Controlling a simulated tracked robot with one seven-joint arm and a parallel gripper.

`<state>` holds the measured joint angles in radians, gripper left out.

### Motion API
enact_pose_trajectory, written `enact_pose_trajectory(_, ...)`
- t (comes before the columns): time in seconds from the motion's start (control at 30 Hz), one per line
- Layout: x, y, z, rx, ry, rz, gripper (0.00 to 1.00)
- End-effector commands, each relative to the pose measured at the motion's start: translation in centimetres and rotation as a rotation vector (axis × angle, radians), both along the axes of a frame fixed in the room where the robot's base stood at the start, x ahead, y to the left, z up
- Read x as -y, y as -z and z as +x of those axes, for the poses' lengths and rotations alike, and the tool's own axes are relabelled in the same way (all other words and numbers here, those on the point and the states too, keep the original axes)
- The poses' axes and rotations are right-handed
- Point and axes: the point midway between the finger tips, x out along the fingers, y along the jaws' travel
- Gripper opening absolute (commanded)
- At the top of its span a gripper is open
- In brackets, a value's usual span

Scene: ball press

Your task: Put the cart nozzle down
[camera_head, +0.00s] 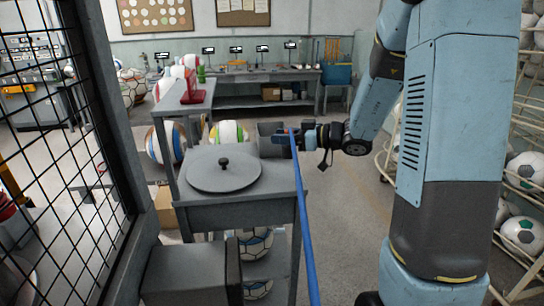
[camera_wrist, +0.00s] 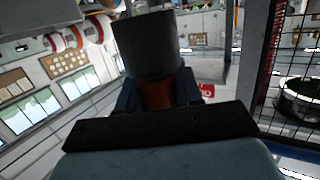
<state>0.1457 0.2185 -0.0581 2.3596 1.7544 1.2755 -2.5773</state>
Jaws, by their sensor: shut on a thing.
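My gripper (camera_head: 286,138) is at the far right corner of the grey cart (camera_head: 240,212), level with or just above its top. In the wrist view my gripper (camera_wrist: 157,97) has its blue fingers closed around a brown-orange part of the cart nozzle. The nozzle's dark, wide cylinder (camera_wrist: 148,45) stands out beyond the fingers. A blue hose (camera_head: 303,215) runs from beside the gripper down past the cart's right side. A grey block-like shape (camera_head: 269,146) shows at the fingertips; I cannot tell whether it is a holder or the nozzle. Contact with the cart is unclear.
A round grey lid with a black knob (camera_head: 223,176) lies on the cart top. A table with a red stand (camera_head: 193,90) is behind it. A wire mesh panel (camera_head: 75,110) stands at left, a ball rack (camera_head: 524,170) at right. Floor right of the cart is clear.

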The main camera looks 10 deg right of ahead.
Motion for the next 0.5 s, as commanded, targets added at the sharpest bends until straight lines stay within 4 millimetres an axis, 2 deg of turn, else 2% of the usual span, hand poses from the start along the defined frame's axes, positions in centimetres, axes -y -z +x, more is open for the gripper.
enact_pose_trajectory(0.23,0.0,2.1,4.5,-0.002,0.001,0.001,0.00)
enact_pose_trajectory(0.5,0.0,5.6,7.4,-0.004,0.002,0.001,0.00)
